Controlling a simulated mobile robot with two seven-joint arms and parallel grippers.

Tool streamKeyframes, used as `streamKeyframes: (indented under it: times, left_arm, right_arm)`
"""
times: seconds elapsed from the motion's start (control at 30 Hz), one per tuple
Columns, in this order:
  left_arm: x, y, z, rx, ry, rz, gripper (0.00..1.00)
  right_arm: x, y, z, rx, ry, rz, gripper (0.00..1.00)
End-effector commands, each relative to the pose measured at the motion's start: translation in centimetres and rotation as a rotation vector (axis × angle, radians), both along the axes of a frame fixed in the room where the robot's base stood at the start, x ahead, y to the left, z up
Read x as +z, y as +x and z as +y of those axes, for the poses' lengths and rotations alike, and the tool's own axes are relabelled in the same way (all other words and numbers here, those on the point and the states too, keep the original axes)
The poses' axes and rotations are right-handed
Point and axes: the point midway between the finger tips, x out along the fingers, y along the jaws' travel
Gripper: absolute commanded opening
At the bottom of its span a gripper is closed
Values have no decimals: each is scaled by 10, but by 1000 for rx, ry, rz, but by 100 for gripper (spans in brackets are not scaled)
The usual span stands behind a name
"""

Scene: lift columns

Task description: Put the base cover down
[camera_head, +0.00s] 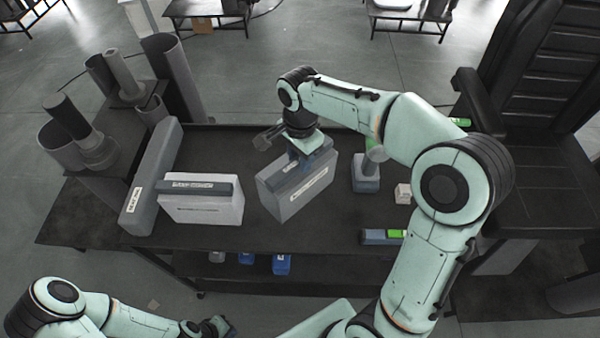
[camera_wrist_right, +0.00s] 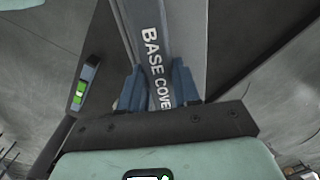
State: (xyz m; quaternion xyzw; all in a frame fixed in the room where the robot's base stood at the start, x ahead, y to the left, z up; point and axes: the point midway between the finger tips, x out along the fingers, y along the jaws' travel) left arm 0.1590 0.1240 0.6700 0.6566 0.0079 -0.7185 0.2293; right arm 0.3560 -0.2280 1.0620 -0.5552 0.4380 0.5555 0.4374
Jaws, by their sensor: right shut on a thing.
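The base cover (camera_head: 283,203) is a grey box-like piece with a white label, near the middle of the dark table (camera_head: 330,226). My right gripper (camera_head: 305,160) comes down on its top edge from above. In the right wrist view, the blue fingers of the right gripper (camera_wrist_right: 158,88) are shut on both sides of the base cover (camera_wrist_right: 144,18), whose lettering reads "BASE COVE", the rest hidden. I cannot tell whether its lower edge touches the table. My left gripper (camera_head: 218,327) is low in the head view, away from the table top; its finger opening is unclear.
A white box (camera_head: 203,210) with a dark labelled strip and a long grey box (camera_head: 152,180) stand to the left. A grey block with a cylinder (camera_head: 366,178), a small white cube (camera_head: 403,193) and a grey-blue-green piece (camera_head: 383,237) lie to the right. Open tubes stand at the far left.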

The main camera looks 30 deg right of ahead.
Motion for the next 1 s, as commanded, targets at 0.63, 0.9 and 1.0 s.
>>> streamKeyframes:
  times: [0.63,0.9,1.0]
  left_arm:
    - [-7,-7,0,0,0,8,0]
    - [-10,-9,0,0,0,10,0]
    - [-9,-9,0,0,0,10,0]
  right_arm:
    - [-63,1,0,-1,1,-3,0]
    - [-66,1,0,0,0,-2,0]
    - [-66,1,0,-1,0,-2,54]
